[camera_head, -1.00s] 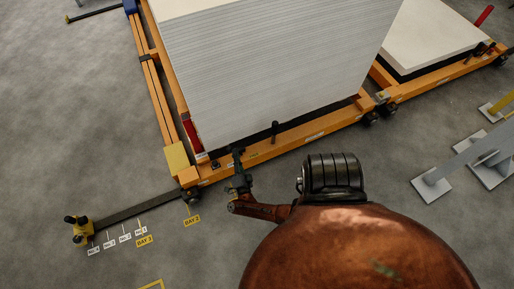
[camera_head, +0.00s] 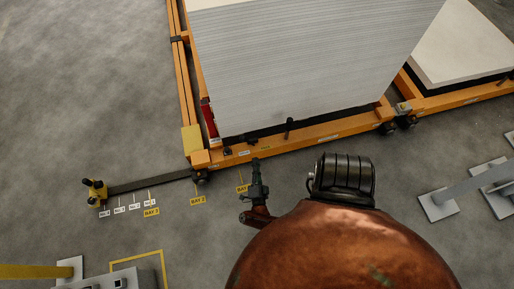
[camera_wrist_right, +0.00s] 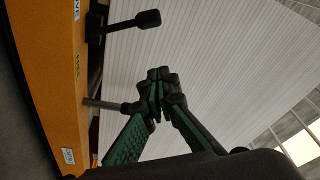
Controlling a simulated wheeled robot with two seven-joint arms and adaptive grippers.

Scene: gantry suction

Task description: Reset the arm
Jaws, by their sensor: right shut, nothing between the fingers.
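My right gripper (camera_head: 256,168) shows in front of the orange frame (camera_head: 318,134), just short of its near rail in the picture. In the right wrist view its green-padded fingers (camera_wrist_right: 159,76) meet at the tips, shut with nothing between them. The pale stack of sheets (camera_head: 310,65) stands on the frame, and its layered side (camera_wrist_right: 220,60) fills the wrist view behind the fingers. A black lever (camera_head: 289,127) stands up at the rail; a black-ended lever (camera_wrist_right: 135,22) also shows in the wrist view. I cannot tell whether the fingers touch anything. My left gripper is not in view.
A second pale stack (camera_head: 465,45) lies on the right. Metal posts with base plates (camera_head: 438,204) stand at the right. A dark floor bar (camera_head: 150,182) with a yellow end stop (camera_head: 95,192) lies at the left. Bare floor (camera_head: 80,100) is open at the far left.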

